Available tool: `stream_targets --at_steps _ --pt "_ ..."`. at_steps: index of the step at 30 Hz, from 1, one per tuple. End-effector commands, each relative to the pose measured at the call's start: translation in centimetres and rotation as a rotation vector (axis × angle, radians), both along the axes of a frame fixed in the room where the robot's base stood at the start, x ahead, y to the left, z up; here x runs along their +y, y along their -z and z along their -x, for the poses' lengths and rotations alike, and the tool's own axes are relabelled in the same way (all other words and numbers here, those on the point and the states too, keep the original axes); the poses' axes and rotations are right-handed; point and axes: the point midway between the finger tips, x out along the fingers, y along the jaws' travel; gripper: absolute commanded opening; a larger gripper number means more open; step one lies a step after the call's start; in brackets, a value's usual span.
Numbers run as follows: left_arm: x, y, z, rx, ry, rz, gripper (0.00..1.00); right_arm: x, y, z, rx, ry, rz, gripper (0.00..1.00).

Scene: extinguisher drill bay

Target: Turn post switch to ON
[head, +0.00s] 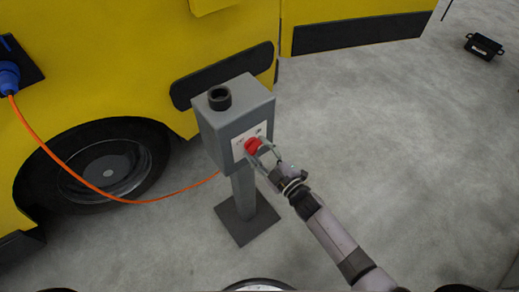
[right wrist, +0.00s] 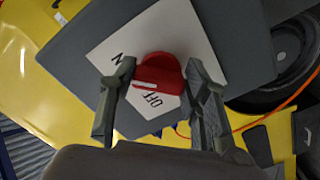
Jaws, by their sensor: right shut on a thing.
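The grey post (head: 243,190) stands upright on a square base plate and carries a grey switch box (head: 212,125). A red switch knob (head: 252,146) sits on the white label plate on the box's front. In the right wrist view the knob (right wrist: 166,70) has a white mark on its lower left part, close to the word OFF; an N shows to the upper left, the rest of that word hidden. My right gripper (head: 264,152) is shut on the knob, one finger on each side; it also shows in the right wrist view (right wrist: 160,85). My left gripper is out of view.
A yellow vehicle (head: 120,60) with a dark wheel (head: 108,168) stands close behind the post. An orange cable (head: 45,150) runs from a blue plug (head: 8,78) towards the post. A black box (head: 484,46) lies far right.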

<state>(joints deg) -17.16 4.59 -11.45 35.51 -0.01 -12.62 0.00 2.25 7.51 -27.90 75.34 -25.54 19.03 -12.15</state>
Motion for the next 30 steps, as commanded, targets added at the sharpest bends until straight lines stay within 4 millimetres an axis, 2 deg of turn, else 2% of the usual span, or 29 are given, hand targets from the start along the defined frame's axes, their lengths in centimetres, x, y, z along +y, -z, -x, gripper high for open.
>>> stream_targets --at_steps 7,8,16,26,30 --pt "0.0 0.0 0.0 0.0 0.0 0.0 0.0 0.0 0.1 0.1 0.005 0.001 -0.004 0.15" --pt "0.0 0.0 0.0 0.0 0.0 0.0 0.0 0.0 0.1 0.1 0.005 0.001 -0.002 0.44" --pt "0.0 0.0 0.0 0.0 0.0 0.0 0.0 0.0 0.1 0.0 0.002 0.001 -0.002 0.62" --pt "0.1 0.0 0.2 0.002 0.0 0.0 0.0 -0.1 0.0 0.1 0.002 0.001 -0.001 0.63" --pt "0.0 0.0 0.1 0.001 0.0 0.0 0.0 -0.9 0.2 1.3 0.003 0.001 0.0 0.63"
